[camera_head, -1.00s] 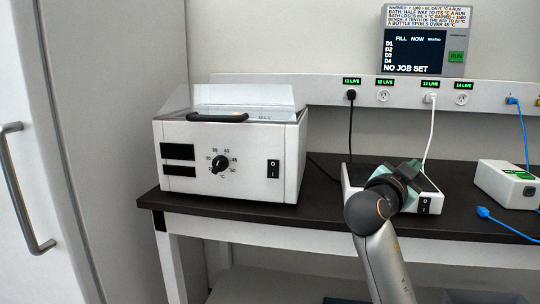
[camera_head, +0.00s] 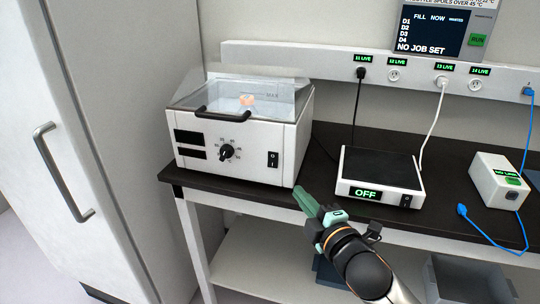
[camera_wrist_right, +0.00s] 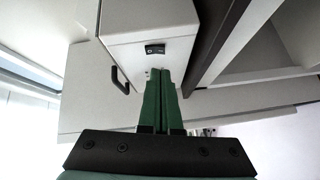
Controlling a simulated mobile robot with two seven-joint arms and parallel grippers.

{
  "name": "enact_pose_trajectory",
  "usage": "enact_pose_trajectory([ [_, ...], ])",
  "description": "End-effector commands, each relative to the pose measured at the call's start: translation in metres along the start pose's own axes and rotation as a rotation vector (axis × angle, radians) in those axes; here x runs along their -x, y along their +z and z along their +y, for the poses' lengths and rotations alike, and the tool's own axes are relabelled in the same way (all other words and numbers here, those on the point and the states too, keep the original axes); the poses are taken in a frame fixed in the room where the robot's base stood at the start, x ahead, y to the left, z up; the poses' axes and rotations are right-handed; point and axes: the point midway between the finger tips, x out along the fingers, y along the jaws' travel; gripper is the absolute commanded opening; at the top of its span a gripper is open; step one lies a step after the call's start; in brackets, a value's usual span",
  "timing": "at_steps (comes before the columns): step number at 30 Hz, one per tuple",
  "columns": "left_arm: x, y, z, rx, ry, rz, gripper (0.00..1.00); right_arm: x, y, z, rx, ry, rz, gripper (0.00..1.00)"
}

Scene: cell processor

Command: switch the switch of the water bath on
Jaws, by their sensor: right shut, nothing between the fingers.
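The water bath (camera_head: 205,174) is a white box with a clear lid and dark handle, standing at the left end of the dark bench. Its front has two dark displays, a round knob (camera_head: 227,152) and a black rocker switch (camera_head: 273,160) at the right. The switch also shows in the right wrist view (camera_wrist_right: 155,49), beyond the fingertips. My right gripper (camera_head: 301,192) is shut and empty, its green fingers in front of the bench edge, below and right of the switch. They appear apart from it. My left gripper is out of view.
A white device with a dark top and an OFF display (camera_head: 367,193) stands right of the bath. A white box (camera_head: 500,182) with a blue cable is farther right. Live sockets line the wall rail (camera_head: 310,58). Dark bench top (camera_head: 325,160) is free between bath and device.

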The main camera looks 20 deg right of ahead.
Motion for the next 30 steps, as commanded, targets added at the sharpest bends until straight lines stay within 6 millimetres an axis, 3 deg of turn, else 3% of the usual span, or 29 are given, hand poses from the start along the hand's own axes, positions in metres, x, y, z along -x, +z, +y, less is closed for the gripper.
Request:
enact_pose_trajectory([
  [6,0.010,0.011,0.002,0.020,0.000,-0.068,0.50,0.017,-0.021,-0.002,0.111,-0.035,0.082,0.00],
  [19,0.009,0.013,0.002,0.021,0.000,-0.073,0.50,0.016,-0.022,-0.004,0.122,-0.035,0.088,0.00],
  [23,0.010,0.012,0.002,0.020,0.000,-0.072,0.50,0.005,-0.022,-0.003,0.121,-0.033,0.087,0.00],
  [30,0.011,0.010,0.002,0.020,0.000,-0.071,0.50,-0.037,-0.027,-0.004,0.119,-0.032,0.088,0.00],
])
